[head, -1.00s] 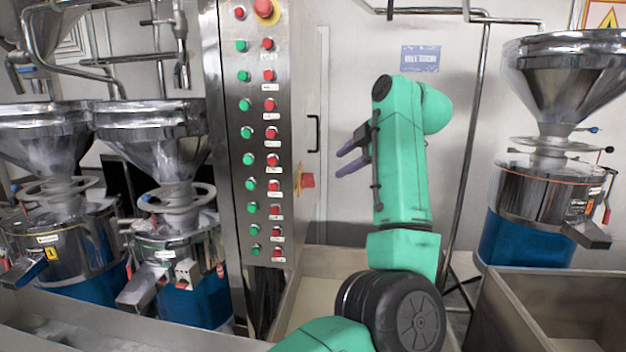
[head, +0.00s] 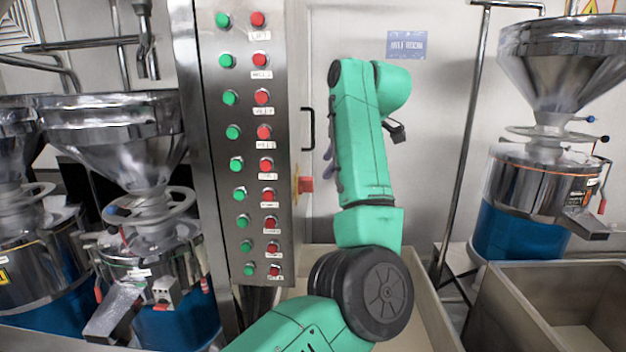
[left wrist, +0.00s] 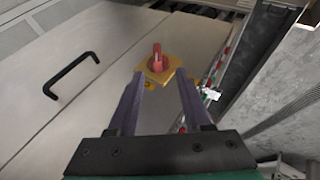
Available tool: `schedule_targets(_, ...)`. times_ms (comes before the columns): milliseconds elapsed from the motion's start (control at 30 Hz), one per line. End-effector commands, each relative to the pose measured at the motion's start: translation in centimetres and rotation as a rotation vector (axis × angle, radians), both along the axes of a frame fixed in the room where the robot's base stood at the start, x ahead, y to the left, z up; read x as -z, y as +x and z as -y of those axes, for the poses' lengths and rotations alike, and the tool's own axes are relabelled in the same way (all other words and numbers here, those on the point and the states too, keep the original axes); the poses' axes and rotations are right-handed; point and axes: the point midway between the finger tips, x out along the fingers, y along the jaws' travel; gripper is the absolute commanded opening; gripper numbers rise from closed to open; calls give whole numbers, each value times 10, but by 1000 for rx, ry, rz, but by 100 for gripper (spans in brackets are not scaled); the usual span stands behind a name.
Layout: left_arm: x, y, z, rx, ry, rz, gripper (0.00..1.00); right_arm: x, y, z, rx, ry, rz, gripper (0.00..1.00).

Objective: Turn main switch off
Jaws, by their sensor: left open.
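The main switch (left wrist: 157,64) is a red rotary handle on a yellow square plate, mounted on the side of the steel control cabinet. In the left wrist view it lies ahead of my open left gripper (left wrist: 158,88), roughly between the two fingertips and apart from them. In the head view the switch (head: 305,184) sticks out from the cabinet's right side. My left gripper (head: 328,150) is mostly hidden behind my green arm, to the right of the switch. My right gripper is not clearly in view.
The cabinet front carries rows of green and red buttons (head: 264,132). A black door handle (head: 308,128) is on its side, near the switch. Grinders with steel hoppers (head: 112,130) stand at left, another (head: 560,65) at right. A steel bin (head: 500,310) is at lower right.

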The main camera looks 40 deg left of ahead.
Motion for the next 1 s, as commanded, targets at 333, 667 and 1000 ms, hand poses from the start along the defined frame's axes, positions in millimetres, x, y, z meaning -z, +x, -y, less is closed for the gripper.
schedule_targets(333, 59, 16, -54, -4, 0, -4, 50, -27, 0, -12, 1, 17, 1, 48)
schedule_targets(667, 69, 18, -60, -2, 1, 0, 50, -27, 1, -12, -4, 18, 2, 48)
schedule_targets(1000, 70, 18, -60, -2, 0, -1, 0, -27, 1, -9, -1, 12, 3, 48)
